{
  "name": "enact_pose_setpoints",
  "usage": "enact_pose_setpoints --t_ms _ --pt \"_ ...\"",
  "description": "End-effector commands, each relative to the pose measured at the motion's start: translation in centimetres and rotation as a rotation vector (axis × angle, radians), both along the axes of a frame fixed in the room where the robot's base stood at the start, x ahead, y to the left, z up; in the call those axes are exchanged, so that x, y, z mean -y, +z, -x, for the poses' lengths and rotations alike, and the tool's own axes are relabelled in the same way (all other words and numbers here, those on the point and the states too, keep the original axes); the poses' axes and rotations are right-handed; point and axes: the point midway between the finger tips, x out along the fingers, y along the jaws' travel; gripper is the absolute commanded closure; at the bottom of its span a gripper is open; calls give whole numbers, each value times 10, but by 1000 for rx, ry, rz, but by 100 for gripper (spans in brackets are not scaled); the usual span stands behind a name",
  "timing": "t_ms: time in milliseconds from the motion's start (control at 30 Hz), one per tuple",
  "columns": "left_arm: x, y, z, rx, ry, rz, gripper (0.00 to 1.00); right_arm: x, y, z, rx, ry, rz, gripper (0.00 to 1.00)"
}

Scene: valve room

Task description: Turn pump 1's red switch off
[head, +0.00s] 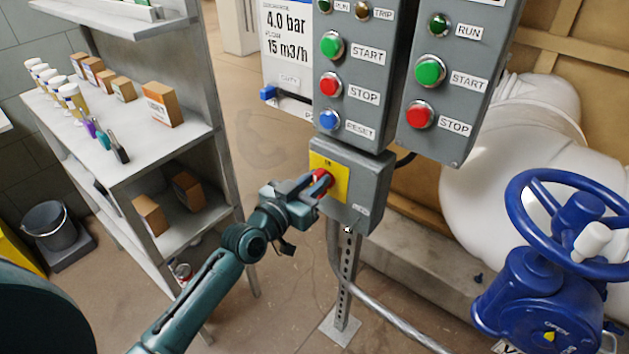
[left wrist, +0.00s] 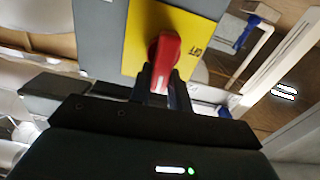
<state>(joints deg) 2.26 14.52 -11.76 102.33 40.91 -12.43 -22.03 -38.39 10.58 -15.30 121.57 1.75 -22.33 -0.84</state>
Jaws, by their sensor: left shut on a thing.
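The red switch (head: 322,180) sits on a yellow plate (head: 341,182) on a small grey box (head: 370,193) below the button panel. My left gripper (head: 318,187) is at the switch and shut on it, hiding part of it in the head view. In the left wrist view the red switch handle (left wrist: 163,62) stands between the two dark fingertips (left wrist: 163,90), against the yellow plate (left wrist: 205,35). Part of a printed label shows on the plate beside the handle. My right gripper is not in view.
Above the box is a grey panel (head: 358,90) with START, STOP and RESET buttons, and a second panel (head: 455,85) right of it. A blue valve wheel (head: 517,205) stands at right. A shelf (head: 140,145) with bottles and boxes stands at left.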

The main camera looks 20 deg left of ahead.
Motion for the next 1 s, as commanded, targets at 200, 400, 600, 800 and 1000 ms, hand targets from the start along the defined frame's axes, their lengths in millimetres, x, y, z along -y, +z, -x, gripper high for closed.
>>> enact_pose_setpoints --t_ms 200,400,600,800,1000 --pt "-3 1 -1 -48 0 133 100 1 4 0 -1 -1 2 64" --pt "-6 0 -3 -111 1 305 100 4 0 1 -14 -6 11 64" --pt "-9 -3 -4 -176 1 485 100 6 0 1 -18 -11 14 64" --pt "-12 -5 -5 -241 0 664 100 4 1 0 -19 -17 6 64" --pt "-14 -8 -5 -305 0 843 100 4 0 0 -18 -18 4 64"
